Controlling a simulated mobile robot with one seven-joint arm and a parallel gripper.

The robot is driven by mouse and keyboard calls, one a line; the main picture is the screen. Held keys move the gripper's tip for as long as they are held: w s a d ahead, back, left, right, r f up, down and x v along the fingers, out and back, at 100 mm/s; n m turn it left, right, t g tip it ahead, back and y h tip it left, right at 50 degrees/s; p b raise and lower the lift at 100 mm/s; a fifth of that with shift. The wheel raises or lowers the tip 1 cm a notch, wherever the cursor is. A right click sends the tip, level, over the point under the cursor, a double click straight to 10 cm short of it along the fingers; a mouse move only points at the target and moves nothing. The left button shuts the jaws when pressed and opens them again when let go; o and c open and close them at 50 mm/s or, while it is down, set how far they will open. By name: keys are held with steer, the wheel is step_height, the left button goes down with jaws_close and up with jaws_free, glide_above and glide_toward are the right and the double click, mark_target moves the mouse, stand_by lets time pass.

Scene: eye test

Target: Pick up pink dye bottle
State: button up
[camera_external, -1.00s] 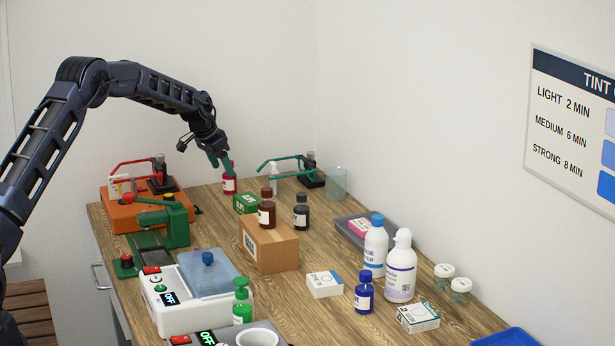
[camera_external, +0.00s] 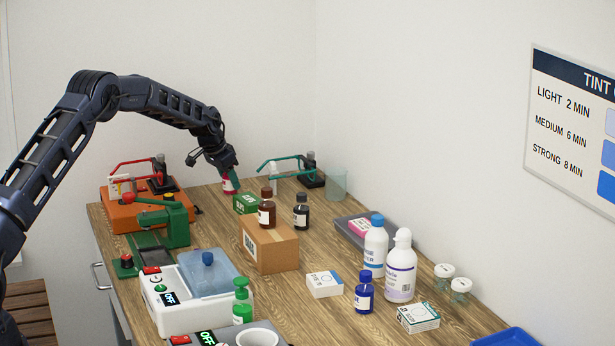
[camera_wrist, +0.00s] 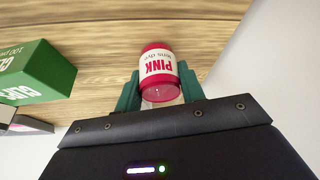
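The pink dye bottle (camera_external: 229,187) stands at the far end of the wooden table. In the wrist view the bottle (camera_wrist: 158,66) is pink-red with a white label reading PINK, upside down in the picture. My gripper (camera_external: 231,173) is at the bottle's upper part, reaching down from above; its green fingers hide some of it in the external view. In the wrist view my gripper's fingers (camera_wrist: 161,78) flank the bottle closely on both sides. Whether both fingers press on it is not clear. The bottle appears to rest on the table.
A green box (camera_external: 245,204) lies close to the bottle, left in the wrist view (camera_wrist: 38,75). Brown (camera_external: 267,208) and dark (camera_external: 301,213) bottles stand nearer the camera. An orange device (camera_external: 133,208) is at left; a clear beaker (camera_external: 336,185) is at right.

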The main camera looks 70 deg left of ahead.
steer(key=shift+c, duration=0.7)
steer(key=shift+r, duration=0.15)
